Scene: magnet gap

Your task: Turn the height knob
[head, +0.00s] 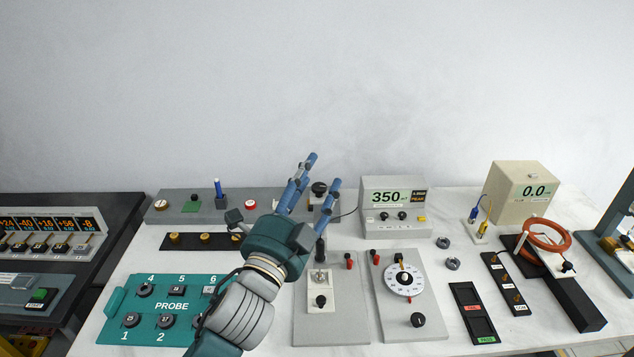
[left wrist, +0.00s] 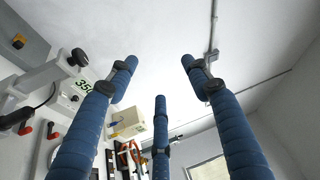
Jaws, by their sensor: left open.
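A black knob (head: 319,188) sits on a grey bracket at the back of the bench, just behind my left gripper's fingers. In the left wrist view a black knob (left wrist: 78,58) on a pale grey arm is left of the fingers and apart from them. I see no label naming the height knob, so I cannot tell for certain which knob it is. My left gripper (head: 318,173) points up and away, its blue fingers spread and empty; they also show in the left wrist view (left wrist: 159,75). The gripper hides part of the bracket. My right gripper is out of view.
A meter (head: 395,208) reading 350 stands behind a grey panel with a white dial (head: 403,279). A teal PROBE tray (head: 122,345) lies front left. Above the bench is clear.

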